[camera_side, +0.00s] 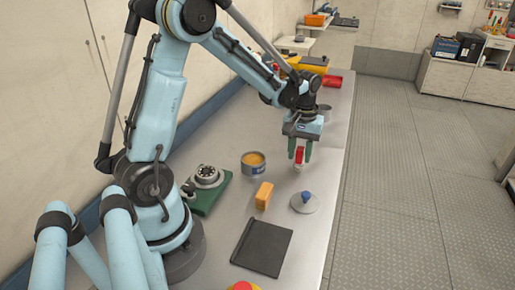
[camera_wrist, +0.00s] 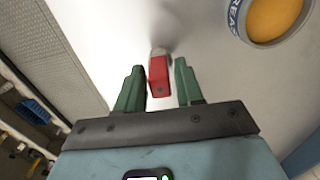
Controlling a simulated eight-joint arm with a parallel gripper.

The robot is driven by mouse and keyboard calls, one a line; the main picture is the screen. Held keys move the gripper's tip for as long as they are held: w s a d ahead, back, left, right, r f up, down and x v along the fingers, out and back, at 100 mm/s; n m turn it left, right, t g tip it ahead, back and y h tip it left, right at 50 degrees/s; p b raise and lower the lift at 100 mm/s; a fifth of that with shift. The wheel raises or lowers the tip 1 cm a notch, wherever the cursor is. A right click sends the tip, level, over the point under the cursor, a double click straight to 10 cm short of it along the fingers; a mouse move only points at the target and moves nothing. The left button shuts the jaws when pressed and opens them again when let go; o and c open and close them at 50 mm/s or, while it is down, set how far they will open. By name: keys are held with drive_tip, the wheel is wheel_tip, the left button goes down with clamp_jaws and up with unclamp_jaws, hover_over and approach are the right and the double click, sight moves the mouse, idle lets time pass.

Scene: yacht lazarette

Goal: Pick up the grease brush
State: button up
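A small red piece with a pale lower end, which I take as the grease brush (camera_side: 299,156), stands on the metal bench. My gripper (camera_side: 299,161) points down over it, one green finger on either side. In the wrist view the red end of the brush (camera_wrist: 159,76) lies between the two fingertips (camera_wrist: 160,82), with a narrow gap showing on each side. The gripper is open and does not appear to touch it. A grease tin (camera_side: 253,164) with orange contents stands to the left; it also shows in the wrist view (camera_wrist: 234,22).
An orange block (camera_side: 264,196), a grey lid with a blue knob (camera_side: 304,204) and a black flat pad (camera_side: 262,248) lie nearer the camera. A metal part on a green base (camera_side: 209,205) is at left. Red and yellow items (camera_side: 333,81) sit farther back.

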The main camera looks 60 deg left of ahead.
sight(300, 148)
clamp_jaws()
drive_tip(key=shift+r, duration=0.15)
drive_tip(key=shift+r, duration=0.6)
wheel_tip(300, 148, up, 2)
drive_tip(key=shift+r, duration=0.1)
drive_tip(key=s+d+r, duration=0.3)
drive_tip(key=d+r, duration=0.4)
drive_tip(key=d, duration=0.4)
drive_tip(key=shift+d+r, duration=0.15)
